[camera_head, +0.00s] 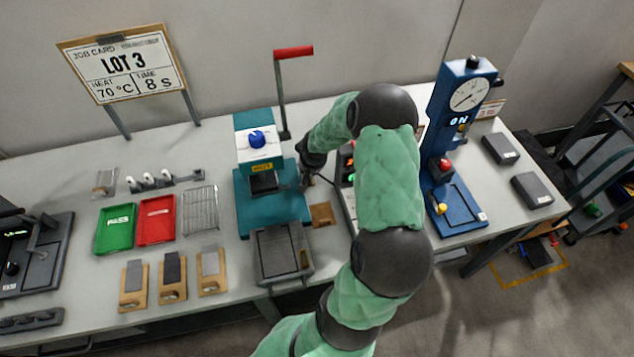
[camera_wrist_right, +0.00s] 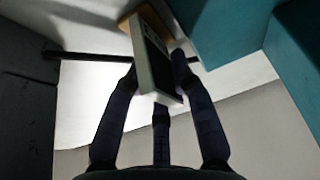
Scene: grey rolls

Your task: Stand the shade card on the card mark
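In the head view my right arm reaches over the table beside the teal press, and the slab cannot be made out. The card mark cannot be identified. My left gripper is not in view.
A teal press (camera_head: 270,205) with a red-handled lever stands left of my arm, with a small wooden block (camera_head: 322,214) beside it. A blue gauge press (camera_head: 455,210) stands to the right. Green (camera_head: 115,228) and red trays (camera_head: 156,220) and several wooden boards lie left.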

